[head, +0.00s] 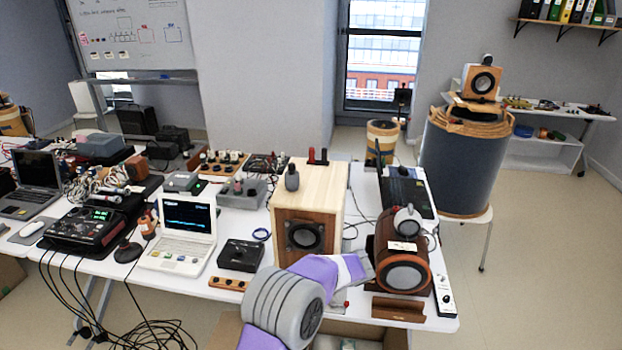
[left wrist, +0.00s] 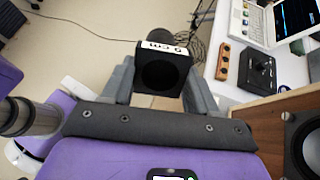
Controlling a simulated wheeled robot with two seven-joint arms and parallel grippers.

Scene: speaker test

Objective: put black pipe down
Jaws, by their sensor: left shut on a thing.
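The black pipe (left wrist: 164,48) is in the left wrist view, with its dark open end towards the camera and a white label reading "6 cm" along the rim. My left gripper (left wrist: 160,88) is shut on it, with one grey finger on each side. The pipe is over the floor, to the left of the table's front edge in that view. The pipe and the gripper's fingers do not show in the head view, where a purple and grey arm link of mine crosses the table's front edge. My right gripper is not in view.
The white table (head: 345,302) holds a wooden box speaker (head: 305,205), a round brown speaker (head: 386,250), a white laptop (head: 180,238) and a black box (head: 241,255). An orange socket strip (head: 229,284) lies at the front edge. Black cables (head: 90,322) hang at the left.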

